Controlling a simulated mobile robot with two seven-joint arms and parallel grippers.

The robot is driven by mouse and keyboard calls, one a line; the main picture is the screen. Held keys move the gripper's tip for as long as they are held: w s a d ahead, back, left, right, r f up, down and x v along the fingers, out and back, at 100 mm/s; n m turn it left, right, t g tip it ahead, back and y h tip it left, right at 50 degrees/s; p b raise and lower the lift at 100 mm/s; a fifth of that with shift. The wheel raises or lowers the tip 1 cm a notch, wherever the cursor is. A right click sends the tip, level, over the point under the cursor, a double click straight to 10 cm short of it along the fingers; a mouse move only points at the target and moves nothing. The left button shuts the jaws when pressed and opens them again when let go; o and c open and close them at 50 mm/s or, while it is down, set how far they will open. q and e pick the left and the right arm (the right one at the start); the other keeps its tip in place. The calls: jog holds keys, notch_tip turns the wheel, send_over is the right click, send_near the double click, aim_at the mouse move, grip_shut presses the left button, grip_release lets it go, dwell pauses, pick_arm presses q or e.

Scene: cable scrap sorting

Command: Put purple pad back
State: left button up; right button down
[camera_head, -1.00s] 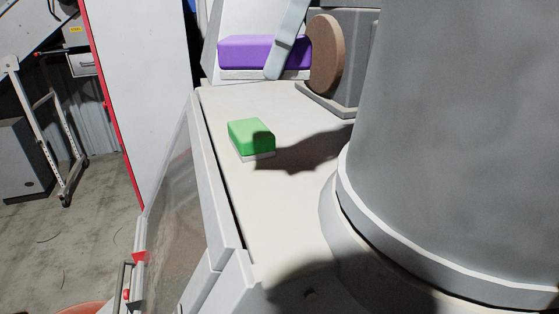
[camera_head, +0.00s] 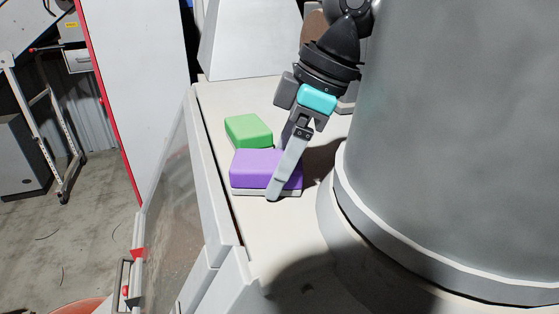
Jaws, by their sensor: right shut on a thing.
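The purple pad (camera_head: 252,167) is a block with a pale base layer. It is at the near part of the white counter, just in front of the green pad (camera_head: 247,130). My right gripper (camera_head: 278,182) reaches down from the upper right and is shut on the purple pad at its right end. One finger shows in front of the pad; the other is mostly hidden behind it. I cannot tell whether the pad's base touches the counter. The green pad rests on the counter. My left gripper is not in view.
A large grey cylinder (camera_head: 450,130) fills the right side. The white counter (camera_head: 225,97) is narrow, with a raised edge on its left. A brown disc (camera_head: 314,28) is partly hidden behind my right arm. A white panel with a red edge stands at the left.

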grip_release()
jog(key=shift+f, duration=0.1)
dwell(0.3)
jog(key=v, duration=1.2)
jog(key=shift+a, duration=0.1)
